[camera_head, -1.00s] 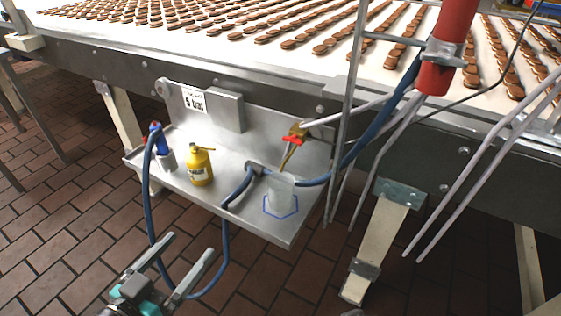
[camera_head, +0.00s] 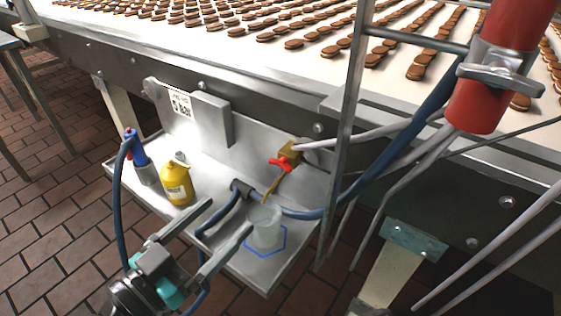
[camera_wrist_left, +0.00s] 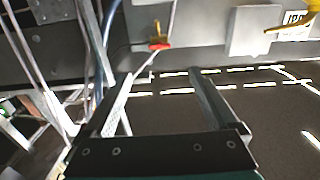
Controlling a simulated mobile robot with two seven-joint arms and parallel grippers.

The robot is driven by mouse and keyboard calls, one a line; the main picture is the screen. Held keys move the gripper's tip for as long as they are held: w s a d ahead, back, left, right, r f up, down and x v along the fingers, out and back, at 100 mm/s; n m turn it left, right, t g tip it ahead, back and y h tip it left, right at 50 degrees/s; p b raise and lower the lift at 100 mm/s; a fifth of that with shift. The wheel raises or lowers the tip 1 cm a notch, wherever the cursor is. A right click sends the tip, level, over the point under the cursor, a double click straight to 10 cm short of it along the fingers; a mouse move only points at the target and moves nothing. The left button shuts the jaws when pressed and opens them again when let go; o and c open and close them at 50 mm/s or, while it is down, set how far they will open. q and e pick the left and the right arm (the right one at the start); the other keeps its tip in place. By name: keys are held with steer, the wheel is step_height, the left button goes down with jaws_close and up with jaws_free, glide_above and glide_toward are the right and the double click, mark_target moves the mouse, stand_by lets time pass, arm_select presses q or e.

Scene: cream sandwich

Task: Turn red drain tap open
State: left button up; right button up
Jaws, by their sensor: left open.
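The red drain tap (camera_head: 281,164) sits on a brass fitting (camera_head: 290,150) on the steel back panel. Its thin brass spout points down toward a clear cup (camera_head: 265,226) on the tray. My left gripper (camera_head: 229,225) is open and empty in front of the tray, below and to the left of the tap. In the left wrist view the tap's red handle (camera_wrist_left: 159,44) shows ahead of the open fingers (camera_wrist_left: 160,75), apart from them. My right gripper is not in view.
A yellow bottle (camera_head: 176,183) and a blue tool in a holder (camera_head: 145,172) stand on the left of the steel tray (camera_head: 225,183). A blue hose (camera_head: 300,213) runs past the cup. A red cylinder (camera_head: 482,95) and metal uprights stand to the right.

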arm_select(q)
glide_toward(277, 166)
steer(key=x, duration=0.2)
steer(key=shift+w+d, duration=0.2)
steer(key=shift+w, duration=0.05)
steer(key=x, duration=0.4)
steer(key=shift+w+d, duration=0.2)
steer(key=shift+d, duration=0.05)
steer(key=shift+x, duration=0.9)
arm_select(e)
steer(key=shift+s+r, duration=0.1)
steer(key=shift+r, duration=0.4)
arm_select(q)
steer(key=shift+c, duration=0.2)
steer(key=c, duration=1.3)
